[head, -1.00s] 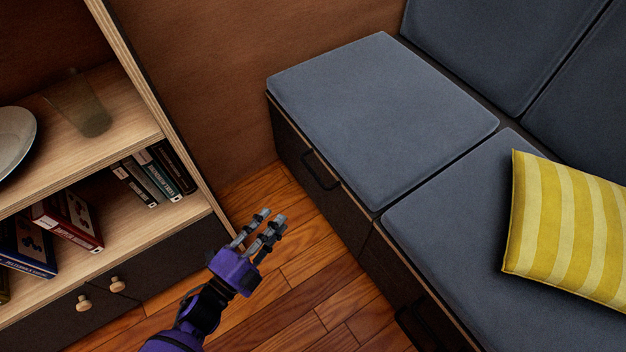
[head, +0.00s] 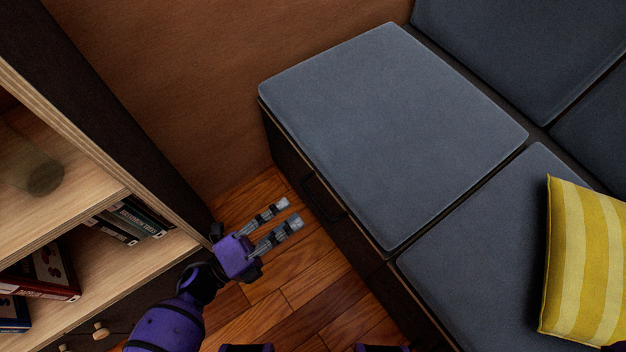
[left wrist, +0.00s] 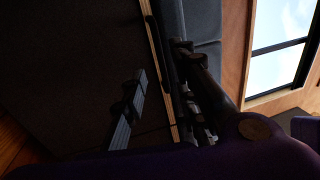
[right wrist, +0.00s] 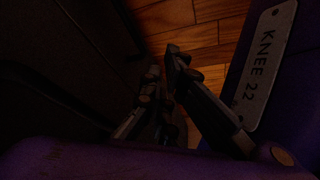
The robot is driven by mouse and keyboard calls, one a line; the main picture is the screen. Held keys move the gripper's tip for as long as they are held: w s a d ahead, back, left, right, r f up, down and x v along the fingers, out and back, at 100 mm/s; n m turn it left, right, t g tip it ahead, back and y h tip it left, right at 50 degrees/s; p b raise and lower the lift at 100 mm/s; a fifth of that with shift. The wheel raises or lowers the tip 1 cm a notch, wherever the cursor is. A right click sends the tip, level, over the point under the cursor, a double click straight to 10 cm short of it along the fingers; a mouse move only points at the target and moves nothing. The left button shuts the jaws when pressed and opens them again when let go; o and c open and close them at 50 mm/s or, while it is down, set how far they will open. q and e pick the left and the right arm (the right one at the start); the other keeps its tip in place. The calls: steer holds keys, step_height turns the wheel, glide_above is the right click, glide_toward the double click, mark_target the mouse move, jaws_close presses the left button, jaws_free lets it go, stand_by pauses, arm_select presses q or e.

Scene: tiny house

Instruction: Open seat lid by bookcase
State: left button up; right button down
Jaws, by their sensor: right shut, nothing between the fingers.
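The seat lid by the bookcase, with its grey-blue cushion (head: 390,130), lies flat and closed on the dark bench. A dark handle (head: 325,197) is on the bench front just below the lid edge. My left gripper (head: 289,213) is open and empty, its fingers pointing at the handle from a short distance to its left. In the left wrist view its fingers (left wrist: 158,88) stand apart near the pale lid edge (left wrist: 154,55). My right gripper (right wrist: 164,62) is shut and empty, low above the floor beside a dark panel; it is not seen in the head view.
The bookcase (head: 115,130) with books stands at the left, close to my left arm. A second cushion (head: 470,255) with a yellow striped pillow (head: 588,265) adjoins the lid. A strip of wooden floor (head: 300,280) lies free between bookcase and bench.

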mark_target(315, 200)
arm_select(q)
steer(key=b+x, duration=0.1)
steer(key=x, duration=0.6)
steer(key=shift+w+d+r, duration=0.1)
steer(key=shift+d+r, duration=0.05)
steer(key=shift+d, duration=0.15)
steer(key=shift+c, duration=0.3)
jaws_close()
